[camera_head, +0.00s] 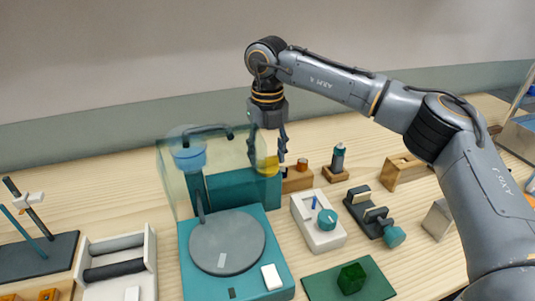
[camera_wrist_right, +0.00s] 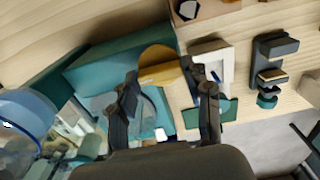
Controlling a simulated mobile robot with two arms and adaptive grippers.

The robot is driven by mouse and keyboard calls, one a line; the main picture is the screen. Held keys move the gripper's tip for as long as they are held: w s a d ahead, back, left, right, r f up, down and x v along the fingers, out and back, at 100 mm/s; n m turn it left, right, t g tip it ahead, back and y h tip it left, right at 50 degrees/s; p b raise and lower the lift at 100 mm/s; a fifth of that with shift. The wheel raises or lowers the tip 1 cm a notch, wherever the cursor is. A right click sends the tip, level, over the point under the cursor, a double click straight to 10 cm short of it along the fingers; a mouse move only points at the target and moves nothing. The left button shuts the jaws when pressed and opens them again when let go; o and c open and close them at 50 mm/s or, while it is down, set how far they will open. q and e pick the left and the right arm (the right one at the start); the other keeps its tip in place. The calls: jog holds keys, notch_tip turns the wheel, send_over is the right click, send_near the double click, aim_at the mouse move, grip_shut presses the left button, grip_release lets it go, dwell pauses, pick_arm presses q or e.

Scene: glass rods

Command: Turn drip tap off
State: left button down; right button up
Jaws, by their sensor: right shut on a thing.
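A teal machine (camera_head: 207,275) with a grey round disc (camera_head: 226,243) stands at the centre left of the head view. A yellow rounded piece (camera_head: 268,166), perhaps the drip tap's handle, sits at the machine's back right. It also shows in the wrist view (camera_wrist_right: 158,62). My right gripper (camera_head: 280,158) points down at it, and its fingers (camera_wrist_right: 160,78) are on either side of the yellow piece, shut on it. The contact is partly hidden. A blue container (camera_head: 188,156) shows at the machine's back left through a clear guard (camera_head: 172,185). My left gripper is not in view.
A white block with a teal knob (camera_head: 318,236), a dark clamp-like stand (camera_head: 368,222) and a green mat (camera_head: 325,286) lie to the machine's right. A white tray with dark rollers (camera_head: 152,262) is at its left. Wooden blocks (camera_head: 398,172) stand behind.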

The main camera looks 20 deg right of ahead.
dwell(0.5)
jog(key=o, duration=1.1)
jog(key=shift+o, duration=0.2)
notch_tip(320, 180, up, 12)
